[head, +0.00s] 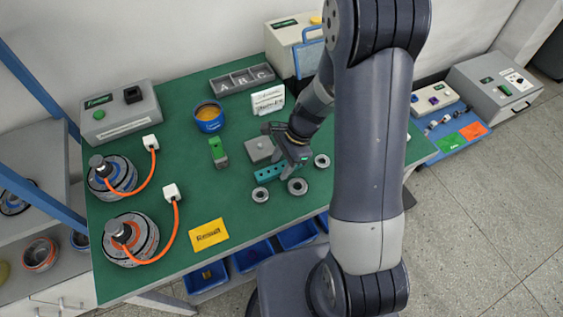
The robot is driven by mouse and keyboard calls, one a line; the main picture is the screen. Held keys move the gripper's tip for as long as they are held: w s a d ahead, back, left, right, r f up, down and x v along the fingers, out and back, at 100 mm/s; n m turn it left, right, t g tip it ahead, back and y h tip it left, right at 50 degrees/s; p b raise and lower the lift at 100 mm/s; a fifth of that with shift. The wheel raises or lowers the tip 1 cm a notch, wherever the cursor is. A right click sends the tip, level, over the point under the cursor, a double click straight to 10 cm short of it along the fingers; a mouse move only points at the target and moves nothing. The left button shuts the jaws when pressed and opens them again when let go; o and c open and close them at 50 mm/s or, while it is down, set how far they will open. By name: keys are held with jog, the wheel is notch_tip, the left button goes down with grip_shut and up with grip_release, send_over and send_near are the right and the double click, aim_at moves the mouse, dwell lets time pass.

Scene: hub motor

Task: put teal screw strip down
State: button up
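The teal screw strip (269,174), a bar with dark holes along it, is on or just above the green table top, near the table's middle. My gripper (296,163) points down at the strip's right end, which it partly covers. The fingertips are small and overlap the strip in this view. I cannot tell whether they are closed on it, or whether the strip touches the table.
Metal rings (298,187) lie close in front of and beside the strip. A grey block (259,149) stands just behind it. A yellow card (208,235) and two hub motors (131,238) with orange cables are to the left. Bare green table lies between.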

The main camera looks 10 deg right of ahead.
jog(key=shift+o, duration=0.7)
